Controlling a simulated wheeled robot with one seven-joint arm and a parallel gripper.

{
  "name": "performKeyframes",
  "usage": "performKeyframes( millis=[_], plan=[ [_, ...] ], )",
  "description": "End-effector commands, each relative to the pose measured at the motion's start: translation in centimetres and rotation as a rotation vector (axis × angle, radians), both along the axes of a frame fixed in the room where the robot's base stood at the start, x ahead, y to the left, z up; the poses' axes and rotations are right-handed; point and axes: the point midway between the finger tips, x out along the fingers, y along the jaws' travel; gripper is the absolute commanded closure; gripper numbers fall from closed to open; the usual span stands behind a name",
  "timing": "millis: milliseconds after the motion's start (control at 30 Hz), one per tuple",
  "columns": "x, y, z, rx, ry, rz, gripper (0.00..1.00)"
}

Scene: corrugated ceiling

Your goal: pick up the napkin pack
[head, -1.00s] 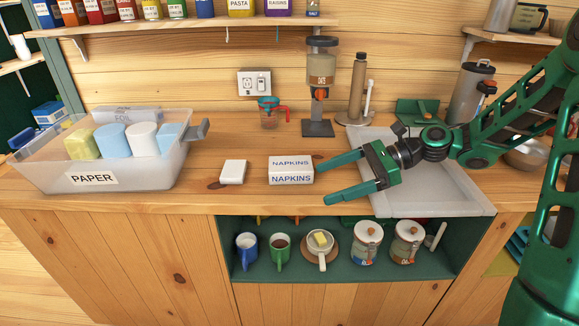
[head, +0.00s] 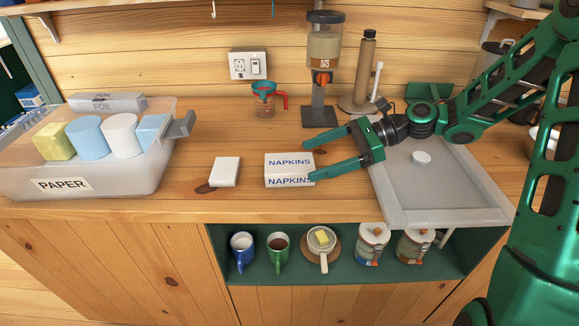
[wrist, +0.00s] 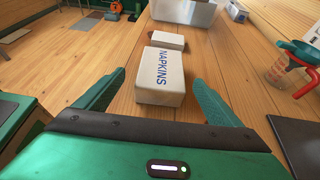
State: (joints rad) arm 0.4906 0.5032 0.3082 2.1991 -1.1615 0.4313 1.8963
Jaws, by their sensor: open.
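The napkin pack (head: 290,170) is a white block with blue NAPKINS lettering, lying on the wooden counter near its front edge. My gripper (head: 307,160) is open and empty, just right of the pack in the head view, with its fingers pointing left toward it. The near fingertip overlaps the pack's right end in that view; I cannot tell whether they touch. In the wrist view the napkin pack (wrist: 161,77) lies ahead, between the lines of the two open fingers of my gripper (wrist: 158,85).
A small white block (head: 225,171) lies left of the pack. A clear bin labelled PAPER (head: 120,182) stands at the left. A measuring cup (head: 264,100) and a dispenser (head: 320,70) stand behind. A grey tray (head: 440,205) lies right, under my arm. An open shelf is below.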

Motion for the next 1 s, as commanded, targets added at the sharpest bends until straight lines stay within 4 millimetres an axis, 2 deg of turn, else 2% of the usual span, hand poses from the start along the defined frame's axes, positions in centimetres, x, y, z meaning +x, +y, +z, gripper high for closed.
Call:
performKeyframes(
  millis=[100,367,633,967,1000],
  plan=[
    [0.0,1.5,-0.6,0.000,0.001,0.002,0.12],
    [0.0,3.1,-1.3,-0.001,0.000,0.003,0.12],
    [0.2,6.5,-2.6,0.000,0.000,0.004,0.12],
    [0.3,7.2,-2.9,-0.001,-0.001,0.000,0.12],
    [0.3,7.2,-2.9,-0.001,-0.001,0.000,0.17]
  ],
)
